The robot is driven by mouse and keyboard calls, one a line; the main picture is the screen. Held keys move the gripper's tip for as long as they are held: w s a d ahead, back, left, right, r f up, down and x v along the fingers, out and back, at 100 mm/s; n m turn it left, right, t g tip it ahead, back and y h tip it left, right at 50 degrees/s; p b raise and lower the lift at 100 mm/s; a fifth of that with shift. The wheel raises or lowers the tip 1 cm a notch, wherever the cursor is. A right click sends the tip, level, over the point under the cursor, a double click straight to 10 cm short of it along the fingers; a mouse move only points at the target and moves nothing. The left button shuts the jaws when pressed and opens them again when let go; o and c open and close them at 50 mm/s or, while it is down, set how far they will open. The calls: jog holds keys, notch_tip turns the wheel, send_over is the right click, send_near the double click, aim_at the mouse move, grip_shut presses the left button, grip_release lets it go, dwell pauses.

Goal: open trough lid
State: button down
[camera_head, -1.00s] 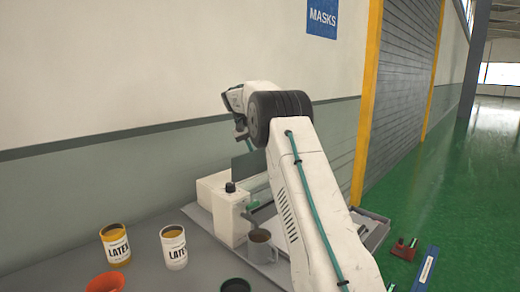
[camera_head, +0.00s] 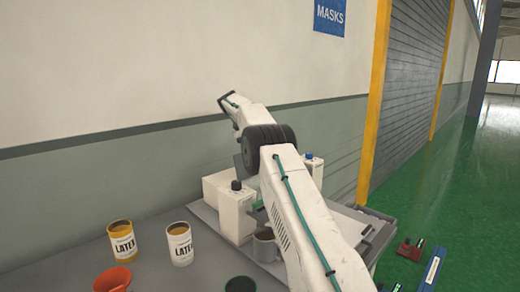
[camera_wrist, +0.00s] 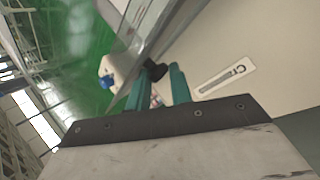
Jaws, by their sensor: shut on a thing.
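The trough (camera_head: 228,209) stands on the bench against the wall, with white end blocks that carry knobs. A grey lid panel (camera_head: 239,166) stands raised above it, mostly hidden behind my arm. In the wrist view the lid shows as a glassy grey sheet with a metal edge (camera_wrist: 158,32). My gripper (camera_wrist: 157,84) has teal fingers closed around a small dark handle (camera_wrist: 157,71) by the lid's edge. The gripper is hidden by my arm in the head view. The trough's inside is hidden too.
A yellow paint can (camera_head: 124,243) and a white one (camera_head: 180,246) stand on the bench at left, near an orange cup (camera_head: 113,280). A grey mug (camera_head: 264,247) stands close in front of the trough. A blue-knobbed white block (camera_head: 313,168) is right of my arm.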

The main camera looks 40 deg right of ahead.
jog(key=c, duration=1.7)
grip_release()
jog(key=shift+w+a+f, duration=0.1)
jog(key=shift+a+f, duration=0.3)
jog(key=shift+f, duration=0.1)
jog(key=o, duration=0.5)
jog(key=shift+w+a, duration=0.1)
jog(key=shift+a, duration=0.1)
jog(key=shift+d+r, duration=0.25)
jog(key=shift+d, duration=0.05)
jog(key=shift+s+d+r, duration=0.1)
jog(key=shift+s+d, duration=0.15)
jog(key=shift+a, duration=0.1)
jog(key=shift+w+r, duration=0.1)
jog(key=s+a+r, duration=0.2)
jog(key=s+a, duration=0.1)
jog(key=s, duration=0.4)
jog(key=s+a+r, duration=0.2)
jog(key=s+a, duration=0.1)
jog(key=s, duration=0.4)
jog(key=shift+s+a+r, duration=0.2)
jog(key=shift+s+r, duration=0.2)
